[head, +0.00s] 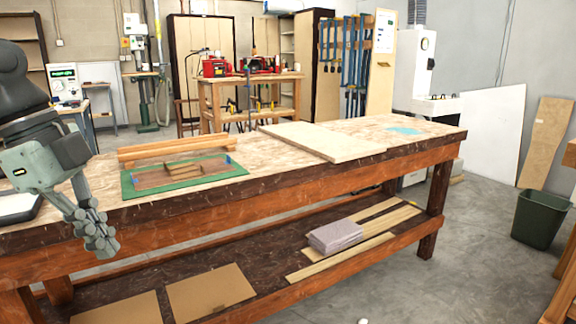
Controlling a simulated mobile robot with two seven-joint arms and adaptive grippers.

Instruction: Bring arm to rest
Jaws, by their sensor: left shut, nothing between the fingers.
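My left arm comes in from the left edge. Its gripper (101,238) is shut and empty, pointing down in front of the near edge of the long wooden workbench (320,186). A green mat (215,174) with thin curved wood strips (165,177) on it lies on the bench top, to the right of the gripper and apart from it. My right gripper is not in the picture.
A pale board (322,141) lies on the bench top, and wooden bars (175,149) lie behind the mat. The lower shelf holds cardboard sheets (210,290) and a grey stack (335,236). A dark bin (540,217) stands at right.

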